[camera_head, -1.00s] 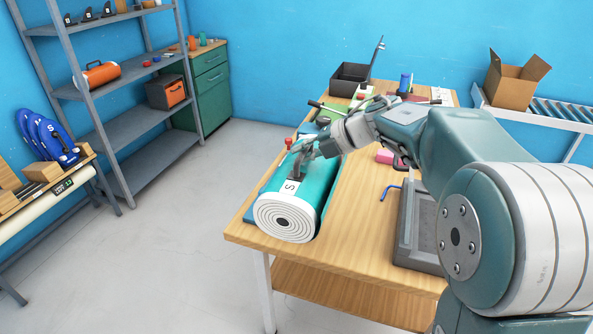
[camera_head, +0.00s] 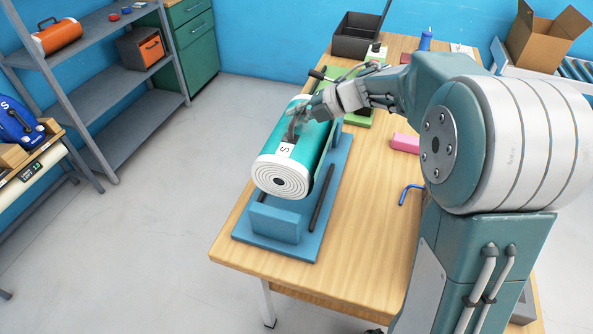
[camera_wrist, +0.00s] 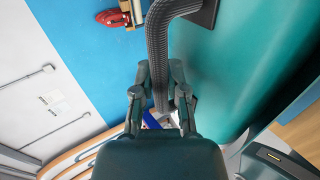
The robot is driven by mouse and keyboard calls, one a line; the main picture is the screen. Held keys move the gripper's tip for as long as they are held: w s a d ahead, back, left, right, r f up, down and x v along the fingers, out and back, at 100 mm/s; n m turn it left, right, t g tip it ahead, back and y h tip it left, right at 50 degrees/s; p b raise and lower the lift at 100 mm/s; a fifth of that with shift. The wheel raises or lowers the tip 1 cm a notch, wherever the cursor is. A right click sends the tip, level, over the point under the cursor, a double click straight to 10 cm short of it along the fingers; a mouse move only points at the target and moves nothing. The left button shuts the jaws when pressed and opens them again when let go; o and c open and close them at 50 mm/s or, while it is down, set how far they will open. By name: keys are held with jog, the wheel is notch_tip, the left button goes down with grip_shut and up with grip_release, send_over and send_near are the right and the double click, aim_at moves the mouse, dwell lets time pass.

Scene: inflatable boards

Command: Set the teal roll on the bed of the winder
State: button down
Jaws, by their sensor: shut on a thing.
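The teal roll (camera_head: 311,137) has a white spiral end facing the front and an "S" label on top. My gripper (camera_head: 297,122) is shut on the roll's dark handle strap. In the wrist view, my gripper (camera_wrist: 160,101) has its fingers at the ribbed strap (camera_wrist: 157,55), beside the roll's teal side (camera_wrist: 235,65). The winder (camera_head: 318,232) is a blue base with a raised front block and dark rods, on the near left of the table. The roll is over the winder's back part and seems raised above the bed; any contact underneath is hidden.
The wooden table (camera_head: 365,215) holds a pink block (camera_head: 405,143), a blue hex key (camera_head: 408,192) and a dark bin (camera_head: 357,36) at the back. A grey shelf (camera_head: 115,80) stands at the left. Open floor lies between shelf and table.

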jog(key=shift+w+f, duration=0.2)
jog(key=shift+f, duration=0.05)
notch_tip(320, 180, down, 10)
jog(key=shift+r, duration=0.15)
jog(key=c, duration=0.7)
grip_release()
